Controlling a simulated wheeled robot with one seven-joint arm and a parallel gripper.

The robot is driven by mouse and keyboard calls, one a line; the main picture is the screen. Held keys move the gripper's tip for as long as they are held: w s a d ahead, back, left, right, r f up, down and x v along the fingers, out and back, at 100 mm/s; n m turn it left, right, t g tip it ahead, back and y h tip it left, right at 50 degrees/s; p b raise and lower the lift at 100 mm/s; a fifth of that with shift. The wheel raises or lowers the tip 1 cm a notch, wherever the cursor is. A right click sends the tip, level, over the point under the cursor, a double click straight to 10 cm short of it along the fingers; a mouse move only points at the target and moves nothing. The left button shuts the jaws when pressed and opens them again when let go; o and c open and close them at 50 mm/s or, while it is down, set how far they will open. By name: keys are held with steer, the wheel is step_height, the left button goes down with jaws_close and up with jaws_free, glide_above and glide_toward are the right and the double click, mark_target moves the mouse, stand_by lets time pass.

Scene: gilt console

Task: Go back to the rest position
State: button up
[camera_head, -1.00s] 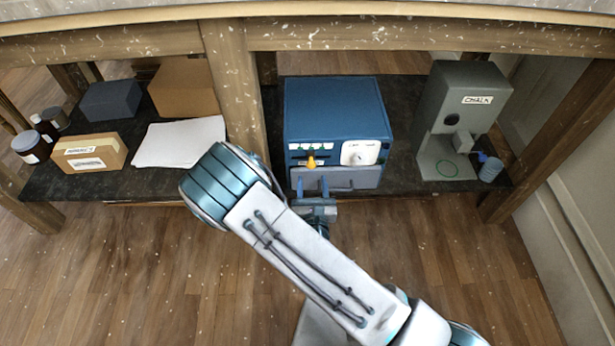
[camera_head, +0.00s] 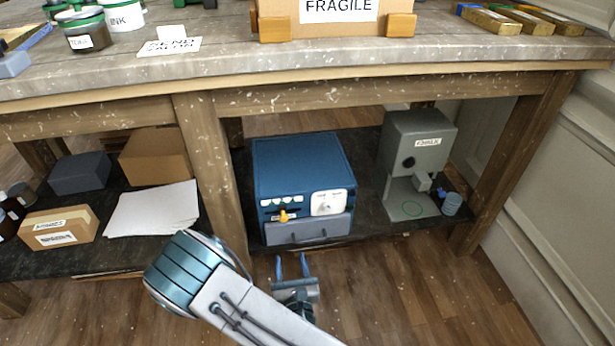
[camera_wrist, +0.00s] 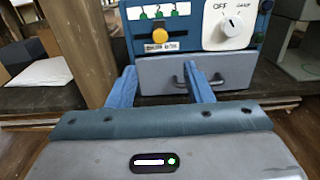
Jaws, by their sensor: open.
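My gripper (camera_head: 291,266) is open and empty in front of the low shelf, its two blue fingers pointing toward the blue machine (camera_head: 298,163). In the wrist view, the fingers (camera_wrist: 160,88) are spread apart before the machine's grey drawer (camera_wrist: 234,70). The drawer looks shut, and its handle shows between and beside the fingers. No contact with the handle is visible in the head view, where a gap of floor lies between gripper and drawer. The machine's front has a yellow lever (camera_head: 284,216) and a white dial panel (camera_head: 328,203).
A grey dispenser (camera_head: 418,140) stands right of the machine, with a small blue cup (camera_head: 452,204). Paper (camera_head: 152,210) and boxes (camera_head: 58,227) lie on the left shelf. A wooden leg (camera_head: 205,150) stands left of the machine. The tabletop overhangs above. Floor in front is clear.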

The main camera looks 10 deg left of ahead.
steer(key=w+d+r+m+t+h+p, duration=0.1)
steer(key=w+d+r+m+h+p, duration=0.1)
steer(key=d+r+m+h+p, duration=0.3)
steer(key=w+d+r+m+t+h, duration=0.1)
steer(key=w+d+r+h, duration=0.15)
steer(key=r, duration=0.45)
steer(key=s+d+r+m+g+h+p, duration=0.4)
steer(key=d+r+m+g+h+p, duration=0.2)
steer(key=d+r+m+g, duration=0.35)
steer(key=s+d+r+m+g+h+p, duration=0.3)
steer(key=d+r+m+g+h+p, duration=0.35)
steer(key=d+r+m, duration=0.5)
steer(key=s+d+r+m+g+y+p, duration=0.2)
steer(key=s+r+m+g+y+p, duration=0.3)
steer(key=s+r+m+y+p, duration=0.5)
steer(key=a+r+m+t+y+p, duration=0.1)
steer(key=a+r+t+y+p, duration=0.1)
steer(key=r, duration=0.6)
steer(key=a+r+m+t+y+p, duration=0.1)
steer(key=a+r+t+y+p, duration=0.1)
steer(key=r, duration=0.6)
steer(key=a+p, duration=0.1)
steer(key=p, duration=0.1)
steer(key=shift+w+r+m+t+y+p, duration=0.25)
steer(key=shift+m+t+y+p, duration=0.05)
steer(key=shift+y+p, duration=0.1)
